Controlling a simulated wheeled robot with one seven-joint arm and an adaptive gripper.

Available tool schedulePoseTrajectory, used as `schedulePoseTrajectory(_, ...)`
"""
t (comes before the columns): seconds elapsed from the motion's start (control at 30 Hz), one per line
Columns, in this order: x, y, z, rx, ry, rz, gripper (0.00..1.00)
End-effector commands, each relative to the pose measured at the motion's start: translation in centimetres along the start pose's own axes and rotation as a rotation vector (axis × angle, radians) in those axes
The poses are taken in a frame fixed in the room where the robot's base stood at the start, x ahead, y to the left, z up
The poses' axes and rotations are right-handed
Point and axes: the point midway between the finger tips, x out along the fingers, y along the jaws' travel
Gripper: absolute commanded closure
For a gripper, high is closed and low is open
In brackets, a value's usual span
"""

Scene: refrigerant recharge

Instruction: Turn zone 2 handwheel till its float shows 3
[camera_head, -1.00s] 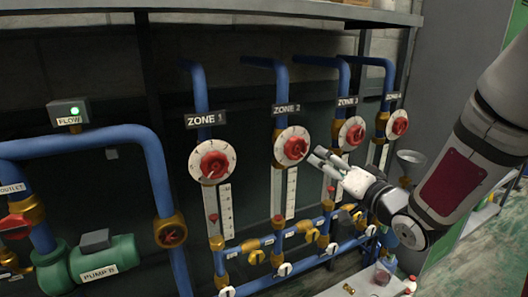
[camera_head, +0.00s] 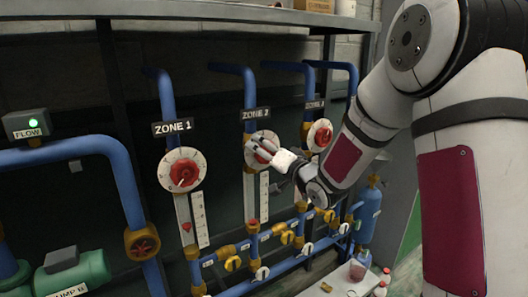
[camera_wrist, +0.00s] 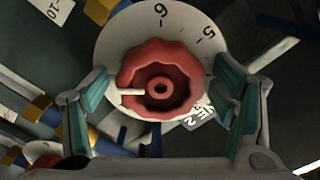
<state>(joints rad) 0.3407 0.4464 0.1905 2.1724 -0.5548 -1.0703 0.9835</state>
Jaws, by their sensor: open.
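The zone 2 handwheel (camera_head: 263,149) is a red knob on a white numbered dial, below the ZONE 2 sign (camera_head: 256,114). In the wrist view the handwheel (camera_wrist: 150,80) sits between the fingers, with a white pointer mark toward picture left and the dial figures 6 and 5 showing. My gripper (camera_head: 258,151) is open in front of the handwheel, a finger on each side; I cannot tell whether they touch it. The zone 2 float (camera_head: 253,222) looks like a small red piece low in its tube, beside the white scale (camera_head: 264,196). The scale figures are too small to read.
The zone 1 handwheel (camera_head: 184,174) and its float (camera_head: 187,227) are to the left. The zone 3 handwheel (camera_head: 323,136) is close on the right, near my arm. Yellow valves (camera_head: 233,263) and blue pipes run below. A green pump (camera_head: 75,276) is at lower left.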

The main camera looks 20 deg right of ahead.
Motion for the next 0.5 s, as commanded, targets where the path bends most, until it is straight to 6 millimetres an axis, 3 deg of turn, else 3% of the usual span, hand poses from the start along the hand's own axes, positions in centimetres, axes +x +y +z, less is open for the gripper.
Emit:
schedulePoseTrajectory(0.4,0.82,-0.03,0.01,0.000,0.000,0.000,0.22)
schedulePoseTrajectory(0.5,0.81,-0.03,0.01,0.000,0.000,0.000,0.45)
